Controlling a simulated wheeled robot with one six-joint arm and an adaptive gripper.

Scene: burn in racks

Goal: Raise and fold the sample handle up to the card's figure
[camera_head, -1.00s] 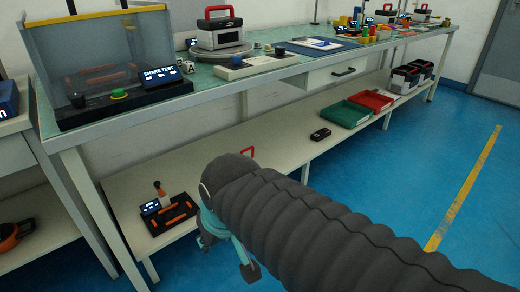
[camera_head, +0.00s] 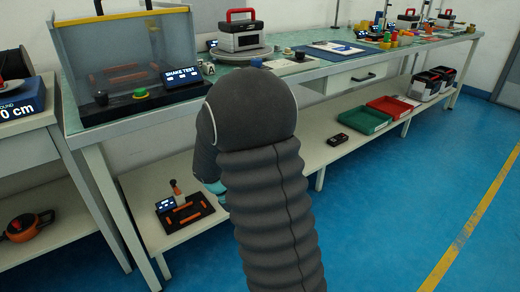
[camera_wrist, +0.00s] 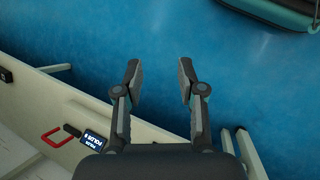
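My gripper (camera_wrist: 160,72) is open and empty in the wrist view, its two fingers apart over the blue floor. A red U-shaped handle (camera_wrist: 57,137) shows at lower left of the wrist view, on or over the pale lower shelf (camera_wrist: 68,95). A small lit screen (camera_wrist: 95,139) is beside it, its text too small to read surely. The gripper is apart from both. In the head view my arm hides the gripper and that handle. A white and black case (camera_head: 238,37) with a raised red handle (camera_head: 237,15) stands on a round turntable on the bench.
The bench (camera_head: 335,66) runs above the lower shelf (camera_head: 310,155). The shelf holds a black tray with orange bars (camera_head: 188,213), a small black box (camera_head: 338,140), a green bin (camera_head: 361,119) and a red bin (camera_head: 390,106). The blue floor (camera_head: 400,200) in front is clear.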

